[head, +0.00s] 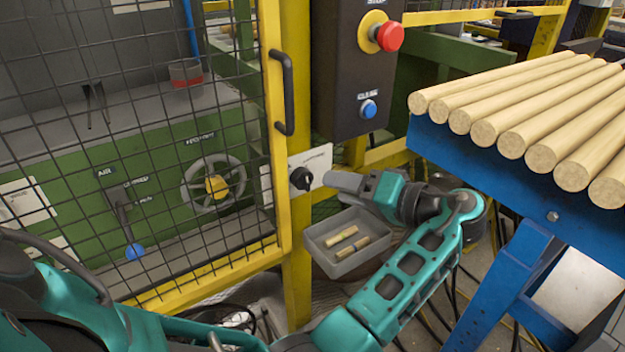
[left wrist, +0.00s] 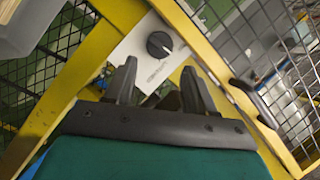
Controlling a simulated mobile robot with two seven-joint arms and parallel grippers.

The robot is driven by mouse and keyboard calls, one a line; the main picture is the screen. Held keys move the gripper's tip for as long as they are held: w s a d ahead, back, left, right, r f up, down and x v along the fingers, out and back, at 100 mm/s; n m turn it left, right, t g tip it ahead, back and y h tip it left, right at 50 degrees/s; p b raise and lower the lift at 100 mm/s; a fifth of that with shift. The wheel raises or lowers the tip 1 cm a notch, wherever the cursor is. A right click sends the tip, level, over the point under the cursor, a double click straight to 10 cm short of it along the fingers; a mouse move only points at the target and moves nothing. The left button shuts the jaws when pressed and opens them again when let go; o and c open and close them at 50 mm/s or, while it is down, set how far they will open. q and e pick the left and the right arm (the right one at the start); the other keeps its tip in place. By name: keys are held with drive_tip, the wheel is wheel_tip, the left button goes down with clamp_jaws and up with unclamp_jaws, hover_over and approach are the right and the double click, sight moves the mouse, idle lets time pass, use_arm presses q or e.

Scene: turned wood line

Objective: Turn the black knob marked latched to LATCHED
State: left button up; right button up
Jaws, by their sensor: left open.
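The black knob (head: 301,178) sits on a white plate (head: 321,160) fixed to the yellow post by the mesh gate. In the left wrist view the knob (left wrist: 159,45) lies ahead of my fingertips, with a pale pointer mark on it. The plate's lettering is too small to read, so I cannot tell which position the knob is in. My left gripper (head: 342,182) is just right of the knob and points at it. In the left wrist view its fingers (left wrist: 157,82) are open, with nothing between them and apart from the knob. My right gripper is out of view.
A black handle (head: 285,93) is on the gate frame. Above the knob, a dark control box (head: 345,75) carries a red button (head: 390,36) and a blue button (head: 369,109). A grey bin (head: 318,240) hangs below. A blue rack (head: 470,160) with wooden rods stands right.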

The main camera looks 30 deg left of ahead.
sight(308, 180)
use_arm(q)
drive_tip(key=x, duration=0.7)
drive_tip(key=shift+a+b, duration=0.25)
drive_tip(key=shift+b, duration=0.15)
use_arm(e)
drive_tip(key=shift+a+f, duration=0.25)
use_arm(q)
drive_tip(key=shift+c, duration=0.4)
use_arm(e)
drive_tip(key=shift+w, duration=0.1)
